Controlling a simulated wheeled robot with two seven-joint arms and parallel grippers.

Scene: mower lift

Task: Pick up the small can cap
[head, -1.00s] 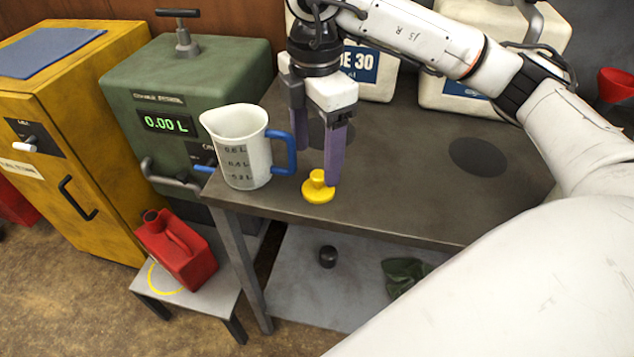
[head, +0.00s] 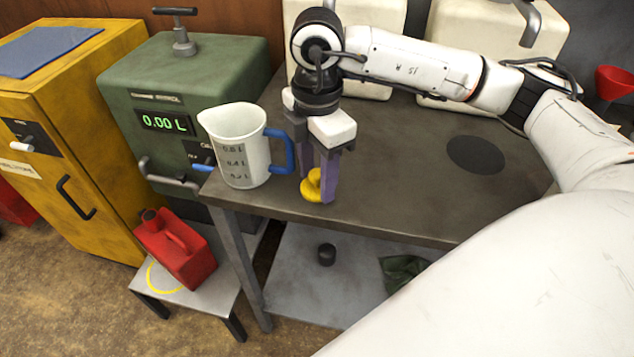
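The yellow cap (head: 311,186) is between the purple fingers of my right gripper (head: 318,185), at the front edge of the grey table, just right of the measuring jug. The cap looks tilted, and the fingers have closed on it, partly hiding it. I cannot tell whether it is clear of the table top. The small red can (head: 177,250) stands on a low stool at the lower left, its dark spout pointing up. My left gripper is not in view.
The white jug (head: 236,150) with a blue handle stands close left of my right gripper. The grey table (head: 420,190) is bare to the right, apart from a dark round patch. A small black cylinder (head: 327,255) is on the lower shelf. A green pump unit (head: 190,85) stands behind left.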

